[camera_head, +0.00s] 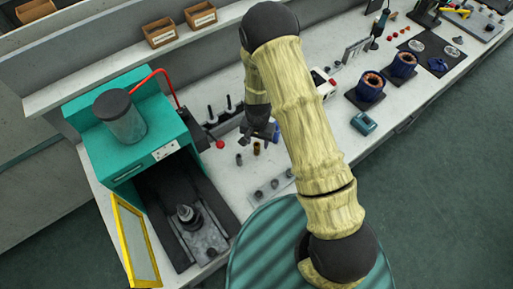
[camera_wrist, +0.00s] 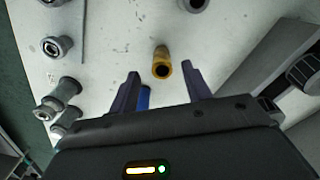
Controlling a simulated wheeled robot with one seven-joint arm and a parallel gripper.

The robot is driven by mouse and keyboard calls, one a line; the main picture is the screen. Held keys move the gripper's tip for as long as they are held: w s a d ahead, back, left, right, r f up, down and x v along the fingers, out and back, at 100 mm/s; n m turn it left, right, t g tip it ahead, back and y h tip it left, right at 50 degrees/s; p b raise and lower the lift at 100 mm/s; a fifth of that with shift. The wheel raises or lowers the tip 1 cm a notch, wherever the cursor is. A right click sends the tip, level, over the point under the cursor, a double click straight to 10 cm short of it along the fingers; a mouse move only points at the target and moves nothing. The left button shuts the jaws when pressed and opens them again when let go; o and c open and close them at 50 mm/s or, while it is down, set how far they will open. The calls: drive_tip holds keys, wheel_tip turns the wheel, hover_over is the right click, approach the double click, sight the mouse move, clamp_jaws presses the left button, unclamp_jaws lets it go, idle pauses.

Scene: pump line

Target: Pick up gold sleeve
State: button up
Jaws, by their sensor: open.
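The gold sleeve (camera_wrist: 162,62) stands on the pale bench top, its open end facing the wrist camera. It also shows in the head view as a small brownish cylinder (camera_head: 256,148) just below my gripper (camera_head: 264,134). In the wrist view my gripper (camera_wrist: 160,75) is open, with one finger on each side of the sleeve's line. The sleeve appears just beyond the fingertips, between them, and is not held. A blue piece (camera_wrist: 144,97) shows between the fingers nearer the palm; I cannot tell what it is.
Grey sleeves (camera_wrist: 56,47) stand nearby. A plate with several dark parts (camera_head: 268,190) lies in front. A teal press with a red lever (camera_head: 152,130) stands left, its yellow-framed guard (camera_head: 131,240) open. Black pegs (camera_head: 212,114) stand behind. Blue motor parts (camera_head: 370,86) are at right.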

sight(257, 149)
drive_tip(key=shift+f, duration=0.15)
drive_tip(key=shift+a+f+p, duration=0.1)
drive_tip(key=shift+f+p, duration=1.2)
drive_tip(key=shift+f, duration=1.15)
drive_tip(key=shift+c, duration=0.4)
drive_tip(key=c, duration=0.8)
